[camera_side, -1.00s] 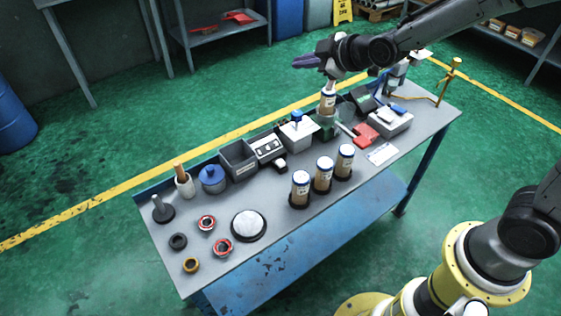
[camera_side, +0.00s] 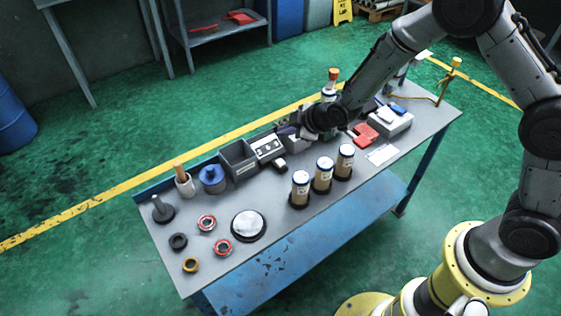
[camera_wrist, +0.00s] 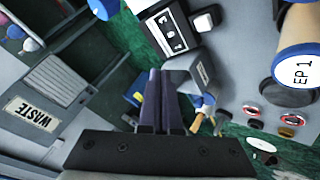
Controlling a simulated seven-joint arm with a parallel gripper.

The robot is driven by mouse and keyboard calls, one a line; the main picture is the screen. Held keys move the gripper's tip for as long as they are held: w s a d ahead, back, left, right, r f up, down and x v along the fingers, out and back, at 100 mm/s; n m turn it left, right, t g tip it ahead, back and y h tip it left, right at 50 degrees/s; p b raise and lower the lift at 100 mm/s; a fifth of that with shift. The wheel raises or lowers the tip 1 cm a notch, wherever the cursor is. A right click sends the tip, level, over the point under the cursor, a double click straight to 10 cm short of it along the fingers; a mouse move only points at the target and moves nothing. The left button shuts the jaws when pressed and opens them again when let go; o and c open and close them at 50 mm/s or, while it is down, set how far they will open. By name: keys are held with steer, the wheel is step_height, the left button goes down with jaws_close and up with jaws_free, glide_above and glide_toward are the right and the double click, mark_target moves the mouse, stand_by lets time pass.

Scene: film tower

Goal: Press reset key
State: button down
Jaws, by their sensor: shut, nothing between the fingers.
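A small black block with a white key top (camera_side: 280,164) sits on the bench in front of a grey panel unit (camera_side: 267,147). I take this block to be the reset key. In the wrist view the white key (camera_wrist: 203,22) is at the upper right, beside the panel's black-and-white face (camera_wrist: 169,33). My gripper (camera_side: 286,131) is shut and empty, its purple fingers above the bench just behind and right of the panel unit. In the wrist view the fingers (camera_wrist: 158,80) lie together, apart from the key. My wrist partly hides a white box (camera_side: 296,144).
Several capped jars (camera_side: 323,174) stand in front, right of the key. A dark open bin (camera_side: 238,159) and a blue-lidded pot (camera_side: 211,178) are to the left. A red object (camera_side: 365,133) lies right. Bench space in front of the key is clear.

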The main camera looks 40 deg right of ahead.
mark_target(280, 160)
steer(key=shift+f, duration=4.4)
steer(key=shift+f, duration=0.15)
steer(key=shift+f, duration=0.25)
steer(key=shift+f, duration=0.15)
steer(key=shift+s+f, duration=0.15)
steer(key=shift+f, duration=0.45)
steer(key=shift+r, duration=1)
steer(key=shift+r, duration=2.55)
